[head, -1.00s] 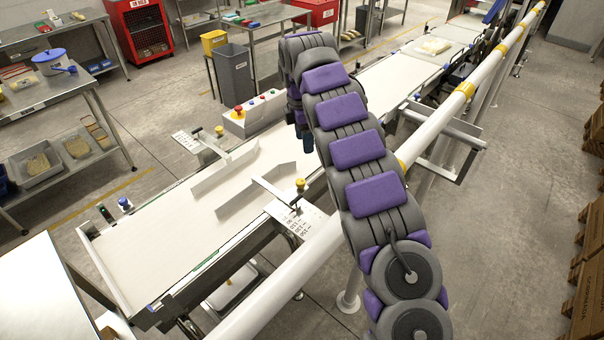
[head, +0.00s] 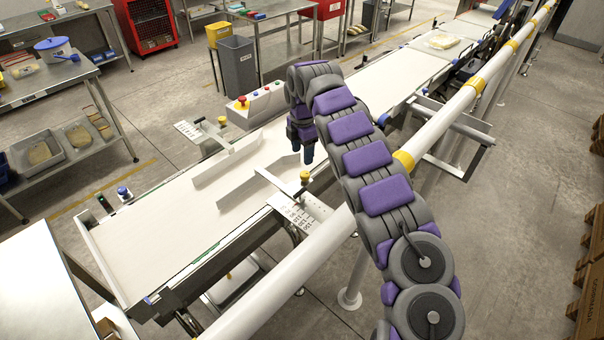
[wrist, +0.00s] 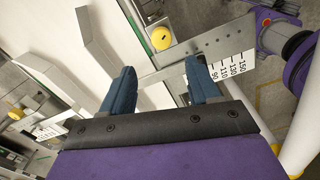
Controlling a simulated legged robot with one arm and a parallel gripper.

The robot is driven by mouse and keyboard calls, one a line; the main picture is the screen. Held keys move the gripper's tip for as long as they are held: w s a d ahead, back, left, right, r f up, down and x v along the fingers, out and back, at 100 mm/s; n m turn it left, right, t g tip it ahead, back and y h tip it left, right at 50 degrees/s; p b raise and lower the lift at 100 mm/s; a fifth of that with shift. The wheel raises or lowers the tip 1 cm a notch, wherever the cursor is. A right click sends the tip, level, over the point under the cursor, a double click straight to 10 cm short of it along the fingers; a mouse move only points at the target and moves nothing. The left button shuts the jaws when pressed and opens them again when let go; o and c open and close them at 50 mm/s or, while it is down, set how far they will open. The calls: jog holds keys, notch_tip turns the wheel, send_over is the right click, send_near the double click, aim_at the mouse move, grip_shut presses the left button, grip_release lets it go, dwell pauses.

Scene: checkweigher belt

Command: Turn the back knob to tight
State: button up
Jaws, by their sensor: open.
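Two yellow knobs sit on guide-rail brackets on either side of the white belt (head: 150,232). The far knob (head: 222,121) stands beside a scale plate (head: 188,130) across the belt; it also shows at the left edge of the wrist view (wrist: 15,113). The near knob (head: 304,176) is on the near scale plate (head: 300,212); it shows clearly beyond the fingers in the wrist view (wrist: 160,38). My gripper (head: 303,156) is open and empty, pointing down close to the near knob, apart from it. Whether either knob is tight cannot be told.
Two angled guide rails (head: 228,162) stand on the belt. A control box (head: 255,105) with a red button is on the far side. A white pipe rail (head: 330,240) runs along the near side, under my arm.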

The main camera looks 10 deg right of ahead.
aim_at(305, 173)
jog(key=f, duration=0.2)
jog(key=f+b, duration=0.1)
jog(key=f, duration=0.2)
jog(key=d+f, duration=0.1)
jog(key=f, duration=0.2)
jog(key=shift+f, duration=0.2)
jog(key=shift+a+f, duration=0.2)
jog(key=shift+a, duration=0.15)
jog(key=shift+d, duration=0.55)
jog(key=c, duration=0.3)
jog(key=shift+a, duration=0.25)
jog(key=c, duration=0.7)
jog(key=shift+c, duration=0.2)
